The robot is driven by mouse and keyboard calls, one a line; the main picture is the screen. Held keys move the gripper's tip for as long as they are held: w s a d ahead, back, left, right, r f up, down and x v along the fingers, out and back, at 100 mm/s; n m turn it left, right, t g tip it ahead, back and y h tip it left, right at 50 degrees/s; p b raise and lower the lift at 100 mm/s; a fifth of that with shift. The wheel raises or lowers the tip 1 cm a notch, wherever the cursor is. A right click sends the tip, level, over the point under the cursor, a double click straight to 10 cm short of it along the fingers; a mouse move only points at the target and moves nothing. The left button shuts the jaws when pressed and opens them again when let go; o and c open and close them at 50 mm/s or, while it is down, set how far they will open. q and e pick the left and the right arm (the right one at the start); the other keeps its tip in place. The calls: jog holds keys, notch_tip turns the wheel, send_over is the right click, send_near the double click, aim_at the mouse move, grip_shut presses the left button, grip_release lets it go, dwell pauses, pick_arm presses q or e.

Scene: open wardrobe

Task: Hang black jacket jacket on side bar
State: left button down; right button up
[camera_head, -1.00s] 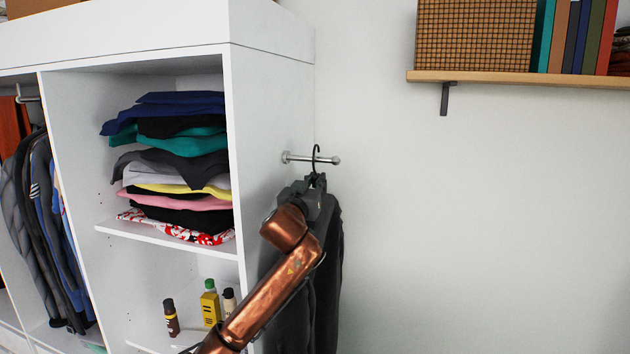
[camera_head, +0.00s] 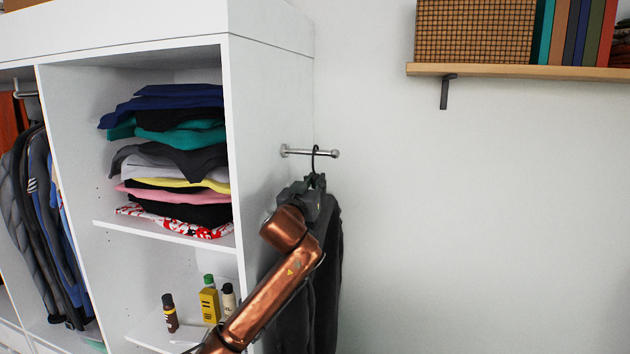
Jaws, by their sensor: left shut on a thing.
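The black jacket (camera_head: 327,275) hangs upright from a dark hanger whose hook (camera_head: 315,156) is at the side bar (camera_head: 305,152). The bar is a short metal rod sticking out to the right from the wardrobe's white side panel. The hook overlaps the bar in the picture; whether it bears on the bar I cannot tell. My left gripper (camera_head: 313,192) is shut on the hanger and jacket at the shoulders, just below the bar. My copper-coloured left arm hides part of the jacket. My right gripper is not in view.
The white wardrobe (camera_head: 270,110) stands at left, with folded clothes (camera_head: 175,165) on a shelf, bottles (camera_head: 209,300) below and hanging clothes (camera_head: 45,220) farther left. A wooden wall shelf (camera_head: 520,71) with a basket is at upper right. The wall right of the jacket is clear.

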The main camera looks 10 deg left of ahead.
pick_arm(q)
jog(key=shift+f+b, duration=0.3)
jog(key=shift+f, duration=0.2)
dwell(0.8)
jog(key=c, duration=1.8)
grip_release()
